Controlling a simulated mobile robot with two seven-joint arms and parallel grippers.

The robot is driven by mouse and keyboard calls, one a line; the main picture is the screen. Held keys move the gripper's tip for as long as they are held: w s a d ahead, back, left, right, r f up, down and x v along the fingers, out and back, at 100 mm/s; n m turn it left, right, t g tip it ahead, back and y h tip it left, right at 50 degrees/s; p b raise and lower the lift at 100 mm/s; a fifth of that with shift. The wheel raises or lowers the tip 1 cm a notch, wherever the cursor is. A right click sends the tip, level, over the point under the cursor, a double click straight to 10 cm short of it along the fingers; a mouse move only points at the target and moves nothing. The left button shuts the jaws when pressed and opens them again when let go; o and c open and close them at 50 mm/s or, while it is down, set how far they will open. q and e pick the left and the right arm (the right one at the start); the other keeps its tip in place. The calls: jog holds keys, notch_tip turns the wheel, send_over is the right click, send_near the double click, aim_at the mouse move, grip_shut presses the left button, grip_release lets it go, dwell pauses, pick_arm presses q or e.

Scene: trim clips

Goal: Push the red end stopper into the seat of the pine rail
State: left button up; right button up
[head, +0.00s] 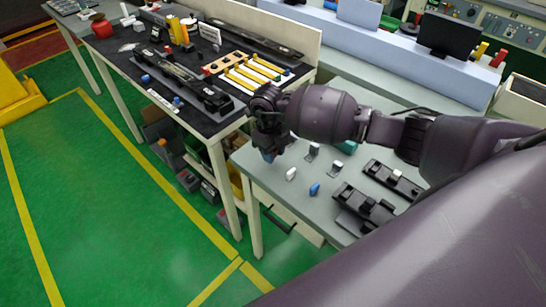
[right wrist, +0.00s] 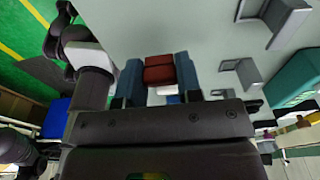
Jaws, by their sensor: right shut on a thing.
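My right gripper (head: 268,154) hangs over the left edge of the near grey table, with its blue fingertips pointing down. In the right wrist view, the right gripper (right wrist: 159,80) is shut on a red block, which looks like the red end stopper (right wrist: 159,69). It sits between the two blue finger pads, with a white part showing just below it. In the head view the hand hides the stopper. A light wooden piece with dark holes (head: 227,62) lies on the black-topped table; I cannot tell for sure that it is the pine rail. My left gripper does not show.
On the grey table (head: 262,187) are a white piece (head: 291,174), a blue piece (head: 314,189), grey brackets (head: 335,168) and black fixtures (head: 363,208). The black-topped table holds a long black rail (head: 180,80), yellow rods (head: 240,79) and a red pot (head: 102,28).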

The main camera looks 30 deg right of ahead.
notch_tip(320, 180, up, 17)
jog(key=b, duration=0.1)
jog(key=s+a+f+n+t, duration=0.1)
jog(key=s+a+f+n, duration=0.1)
jog(key=n, duration=1.4)
jog(key=s+a+f+n+t, duration=0.1)
jog(key=s+a+f+n, duration=0.1)
jog(key=n, duration=1.4)
jog(key=shift+s+a+f+t, duration=0.4)
jog(key=shift+s+a, duration=0.1)
jog(key=shift+a, duration=0.1)
